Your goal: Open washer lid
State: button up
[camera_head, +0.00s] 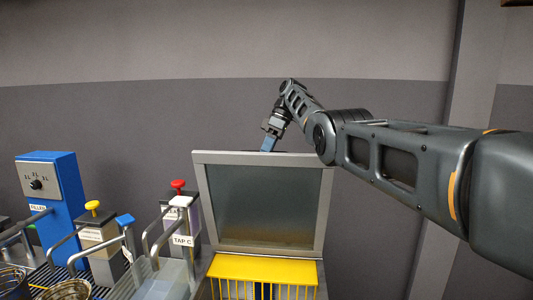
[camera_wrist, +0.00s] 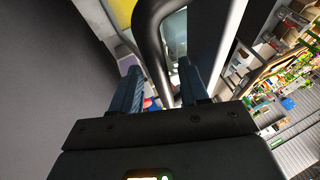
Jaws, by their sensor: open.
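The washer lid (camera_head: 265,200) is a grey-framed, see-through panel. It stands raised, close to upright, behind the yellow-topped washer opening (camera_head: 265,270) in the head view. My gripper (camera_head: 268,145) is at the lid's top edge, on its far side, with blue fingers pointing down; the fingertips are partly hidden by the lid. In the wrist view, my gripper (camera_wrist: 160,70) has its two blue fingers apart. A dark curved bar, seemingly the lid handle (camera_wrist: 153,45), passes between or just beyond them. I cannot tell whether they touch it.
Left of the washer stand a tap post with a red knob (camera_head: 178,184), another with a yellow knob (camera_head: 92,206), and a blue filler box (camera_head: 62,195). Metal rails and baskets sit below them. A plain grey wall (camera_head: 130,120) is behind. Stocked shelves (camera_wrist: 285,60) show in the wrist view.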

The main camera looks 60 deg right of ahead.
jog(key=shift+r, duration=0.1)
jog(key=shift+r, duration=0.6)
jog(key=r, duration=0.3)
jog(key=shift+s+d, duration=0.25)
jog(key=shift+s, duration=0.1)
jog(key=s+d+r, duration=0.4)
jog(key=s+r, duration=0.2)
jog(key=s, duration=0.3)
jog(key=shift+s+d+r, duration=0.3)
jog(key=shift+s+d, duration=0.05)
jog(key=shift+d, duration=0.05)
